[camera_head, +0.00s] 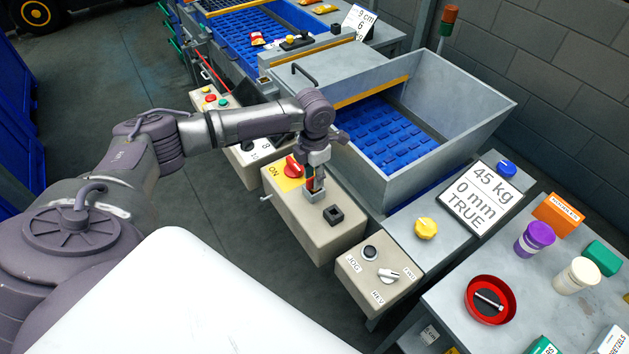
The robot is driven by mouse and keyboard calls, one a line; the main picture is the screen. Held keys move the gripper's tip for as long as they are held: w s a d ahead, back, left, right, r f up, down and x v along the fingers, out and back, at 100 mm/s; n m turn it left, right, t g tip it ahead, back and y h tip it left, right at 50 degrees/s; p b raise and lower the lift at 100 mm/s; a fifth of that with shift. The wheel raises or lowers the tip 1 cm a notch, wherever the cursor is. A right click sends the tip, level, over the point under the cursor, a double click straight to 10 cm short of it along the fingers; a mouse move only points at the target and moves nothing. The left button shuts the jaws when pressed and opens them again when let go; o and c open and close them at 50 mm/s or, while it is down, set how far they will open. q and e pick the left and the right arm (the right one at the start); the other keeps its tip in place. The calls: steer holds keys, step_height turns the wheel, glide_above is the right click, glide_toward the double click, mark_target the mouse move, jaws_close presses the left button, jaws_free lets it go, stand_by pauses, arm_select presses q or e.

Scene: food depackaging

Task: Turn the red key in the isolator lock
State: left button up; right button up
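The isolator box (333,243) is beige and stands in the middle of the view. On its top is a red rotary knob (293,167) on a yellow plate marked ON. A black square fitting (333,214) sits nearer the box's front right corner. My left gripper (315,191) points down at the box top, between the knob and the black fitting. A small red piece (309,184), perhaps the red key, shows at the left side of its fingers. The fingers hide the lock beneath them, and their grip is too small to judge. My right gripper is out of view.
A grey hopper (440,172) with a blue belt stands behind the box. A control box (380,278) with a JOG/REV switch is in front. A yellow knob (426,228) and sign (482,197) are to the right. A side table holds tubs and a red dish (471,302).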

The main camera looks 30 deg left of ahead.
arm_select(q)
steer(key=shift+r+p, duration=2.55)
steer(key=shift+r, duration=0.5)
steer(key=shift+f, duration=0.1)
